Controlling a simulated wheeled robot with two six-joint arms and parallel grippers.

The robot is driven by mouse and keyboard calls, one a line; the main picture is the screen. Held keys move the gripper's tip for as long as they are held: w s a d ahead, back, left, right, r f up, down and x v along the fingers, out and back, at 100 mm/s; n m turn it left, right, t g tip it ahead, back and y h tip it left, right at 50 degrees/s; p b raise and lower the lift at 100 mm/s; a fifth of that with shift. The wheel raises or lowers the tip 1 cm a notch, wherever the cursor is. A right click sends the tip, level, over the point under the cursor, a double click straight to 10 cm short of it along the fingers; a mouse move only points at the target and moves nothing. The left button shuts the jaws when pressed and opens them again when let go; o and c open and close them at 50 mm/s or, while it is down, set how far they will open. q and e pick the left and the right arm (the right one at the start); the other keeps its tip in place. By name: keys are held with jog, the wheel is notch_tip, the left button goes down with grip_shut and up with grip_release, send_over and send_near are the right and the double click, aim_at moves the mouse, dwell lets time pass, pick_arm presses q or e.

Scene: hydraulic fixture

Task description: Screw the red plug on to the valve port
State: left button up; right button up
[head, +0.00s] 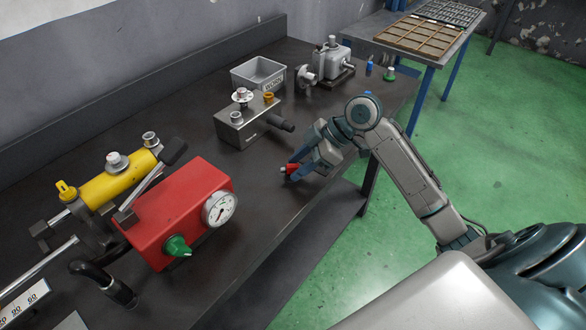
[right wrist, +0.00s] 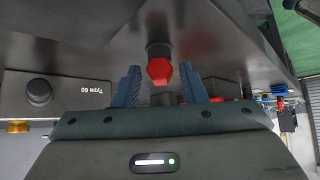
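The red plug (head: 291,168) is near the front edge of the dark bench, by my right gripper's fingertips (head: 297,168). In the right wrist view the plug (right wrist: 159,71) shows a red hexagonal end with a dark part behind it. My right gripper (right wrist: 160,75) is open, with a blue finger on each side and a visible gap between each finger and the plug. A grey block (head: 236,131) with a dark cylindrical fitting stands farther back; the right wrist view shows a grey block marked "Type 60" (right wrist: 75,92). I cannot tell which fitting is the valve port. My left gripper is not in view.
A red box (head: 180,205) with a gauge and green knob stands front left, beside a yellow cylinder (head: 115,186). A grey bin (head: 258,74) and a metal pump (head: 333,62) stand at the back. The bench between red box and grey block is clear.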

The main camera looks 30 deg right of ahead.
jog(key=shift+c, duration=0.5)
grip_shut()
jog(key=shift+r+p, duration=0.4)
jog(key=shift+p, duration=0.15)
notch_tip(320, 180, up, 5)
jog(key=p, duration=0.4)
jog(key=shift+p, duration=0.3)
dwell(0.4)
jog(key=shift+c, duration=2.2)
grip_release()
jog(key=shift+c, duration=1.3)
